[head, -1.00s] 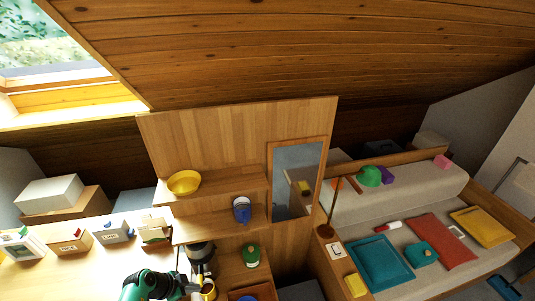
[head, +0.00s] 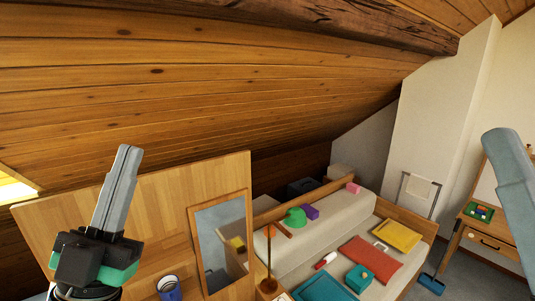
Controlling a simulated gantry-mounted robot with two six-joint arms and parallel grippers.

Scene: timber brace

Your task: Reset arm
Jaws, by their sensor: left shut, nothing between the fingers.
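My left gripper (head: 129,151) stands upright at the lower left of the head view, in front of the wooden shelf panel. Its two grey fingers are together, point up and hold nothing. Its black and green wrist shows below, and the rest of that arm is cut off by the bottom edge. My right gripper is not in view.
The sloped plank ceiling (head: 220,100) and a dark beam (head: 400,22) are above. A wall mirror (head: 222,240) and a blue cup (head: 168,287) are right of my left gripper. A sofa (head: 325,225) holds cushions. A desk (head: 490,240) stands at far right.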

